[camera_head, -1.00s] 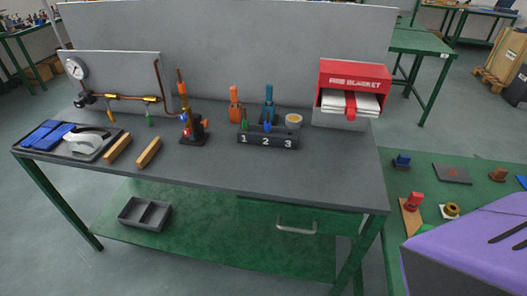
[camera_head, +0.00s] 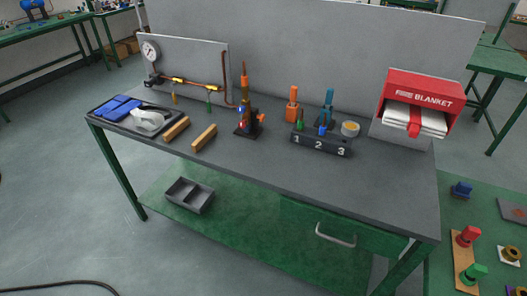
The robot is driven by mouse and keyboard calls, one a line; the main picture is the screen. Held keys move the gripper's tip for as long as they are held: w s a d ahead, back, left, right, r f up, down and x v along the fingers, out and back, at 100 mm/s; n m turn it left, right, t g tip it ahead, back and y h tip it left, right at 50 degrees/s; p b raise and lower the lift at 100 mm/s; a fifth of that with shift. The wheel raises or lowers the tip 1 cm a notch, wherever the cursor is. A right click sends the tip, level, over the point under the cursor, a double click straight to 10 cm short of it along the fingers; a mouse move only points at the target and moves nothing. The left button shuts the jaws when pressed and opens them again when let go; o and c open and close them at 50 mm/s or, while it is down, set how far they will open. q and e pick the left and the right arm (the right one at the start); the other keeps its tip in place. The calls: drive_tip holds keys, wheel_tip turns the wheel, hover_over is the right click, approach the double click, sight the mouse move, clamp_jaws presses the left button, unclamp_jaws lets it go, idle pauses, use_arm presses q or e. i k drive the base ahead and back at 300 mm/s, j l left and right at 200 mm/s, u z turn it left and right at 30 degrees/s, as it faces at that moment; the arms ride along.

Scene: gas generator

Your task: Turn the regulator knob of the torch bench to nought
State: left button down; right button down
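The torch bench (camera_head: 375,186) is a dark-topped table with green legs. On its back left panel a round white gauge (camera_head: 151,51) sits above a dark fitting (camera_head: 152,81), probably the regulator, joined to a copper pipe (camera_head: 198,83). Its knob is too small to make out clearly, and so is its setting. Yellow-handled (camera_head: 174,98) and green-handled (camera_head: 208,105) pieces hang below the pipe. An orange-topped torch (camera_head: 245,92) stands on a dark base with a small orange knob (camera_head: 261,118) on its right. Neither of my grippers is in view.
A block marked 1 2 3 (camera_head: 320,145) holds small tools. A grey bin (camera_head: 190,195) is on the lower shelf. Floor is free at left.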

sight(148, 83)
drive_tip(key=i+j+z, duration=0.1)
drive_tip(key=j, duration=0.3)
drive_tip(key=i+j+z, duration=0.15)
drive_tip(key=j, duration=0.3)
drive_tip(key=i+j+z, duration=0.1)
drive_tip(key=j, duration=0.3)
